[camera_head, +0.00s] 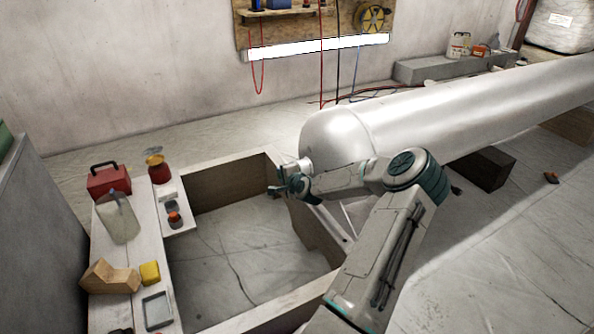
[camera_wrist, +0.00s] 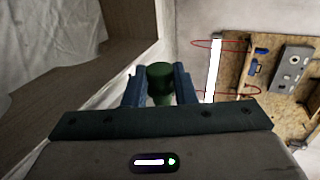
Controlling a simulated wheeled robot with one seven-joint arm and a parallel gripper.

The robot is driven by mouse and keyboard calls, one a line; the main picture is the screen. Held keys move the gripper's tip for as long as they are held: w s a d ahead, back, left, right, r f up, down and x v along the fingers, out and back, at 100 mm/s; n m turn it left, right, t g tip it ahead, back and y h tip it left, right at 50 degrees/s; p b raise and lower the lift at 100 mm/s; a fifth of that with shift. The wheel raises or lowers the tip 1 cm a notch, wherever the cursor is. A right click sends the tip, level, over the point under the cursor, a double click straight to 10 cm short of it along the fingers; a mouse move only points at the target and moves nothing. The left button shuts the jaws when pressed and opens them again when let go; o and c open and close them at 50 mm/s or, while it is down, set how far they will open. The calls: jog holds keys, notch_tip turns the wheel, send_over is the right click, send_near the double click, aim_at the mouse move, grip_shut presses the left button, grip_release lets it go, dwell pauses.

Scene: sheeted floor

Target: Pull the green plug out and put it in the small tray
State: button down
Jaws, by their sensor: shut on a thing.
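The green plug (camera_wrist: 160,82) is between the two blue fingers of my gripper (camera_wrist: 160,90) in the wrist view, and the fingers are shut on it. In the head view my gripper (camera_head: 276,190) is beside the rounded end of the large white tank (camera_head: 335,138), just below its short nozzle (camera_head: 299,166). The plug is too small to make out there, and I cannot tell whether it touches the nozzle. The small tray (camera_head: 158,311), grey and shallow, lies at the near end of the white bench. It looks empty.
A wooden frame (camera_head: 235,178) surrounds open floor between bench and tank.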

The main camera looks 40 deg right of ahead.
jog(key=shift+w+a, duration=0.3)
jog(key=shift+a, duration=0.65)
jog(key=shift+w+a, duration=0.3)
jog(key=shift+a, duration=0.65)
jog(key=shift+a, duration=0.1)
